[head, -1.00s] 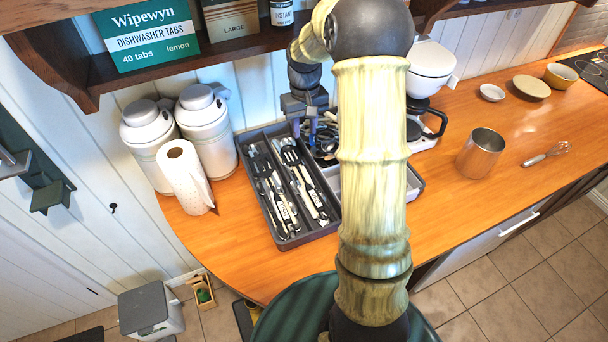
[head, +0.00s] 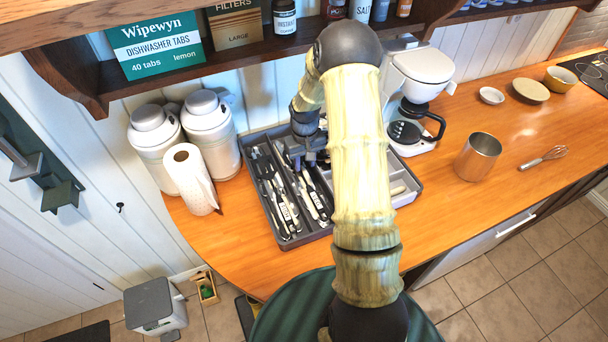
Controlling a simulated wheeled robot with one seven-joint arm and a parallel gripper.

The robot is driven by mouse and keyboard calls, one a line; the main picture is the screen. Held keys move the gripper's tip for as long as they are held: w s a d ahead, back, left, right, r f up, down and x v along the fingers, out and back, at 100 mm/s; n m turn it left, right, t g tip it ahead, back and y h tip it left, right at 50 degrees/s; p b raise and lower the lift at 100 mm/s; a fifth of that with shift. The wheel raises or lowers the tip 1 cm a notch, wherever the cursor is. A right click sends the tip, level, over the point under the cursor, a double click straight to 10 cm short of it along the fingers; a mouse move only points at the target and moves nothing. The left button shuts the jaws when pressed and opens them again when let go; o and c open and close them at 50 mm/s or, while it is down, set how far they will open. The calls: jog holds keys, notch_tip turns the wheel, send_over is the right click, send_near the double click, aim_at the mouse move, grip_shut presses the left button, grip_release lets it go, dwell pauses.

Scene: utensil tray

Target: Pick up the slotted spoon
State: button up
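The dark grey utensil tray (head: 287,243) lies on the wooden counter, with black and steel utensils (head: 281,207) in its left compartments. I cannot tell which of them is the slotted spoon; several overlap and are small. My gripper (head: 307,166) points down over the middle compartments of the tray. Its fingertips are small and partly lost against the dark utensils, so I cannot tell whether it is open or holds anything. My arm hides part of the tray's right half.
White canisters (head: 154,142) and a paper towel roll (head: 191,179) stand left of the tray. A coffee maker (head: 418,85) stands behind right. A shelf (head: 150,88) overhangs the back.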

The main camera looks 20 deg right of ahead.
aim_at(304, 178)
dwell(0.3)
jog(key=shift+s+a+f+p, duration=0.1)
jog(key=shift+f+p, duration=0.2)
jog(key=shift+p, duration=0.05)
jog(key=shift+s+a+f+p, duration=0.1)
jog(key=shift+f+p, duration=0.5)
jog(key=shift+f, duration=0.55)
jog(key=shift+s+f+p, duration=0.1)
jog(key=shift+f+p, duration=0.45)
jog(key=shift+f, duration=0.6)
grip_shut()
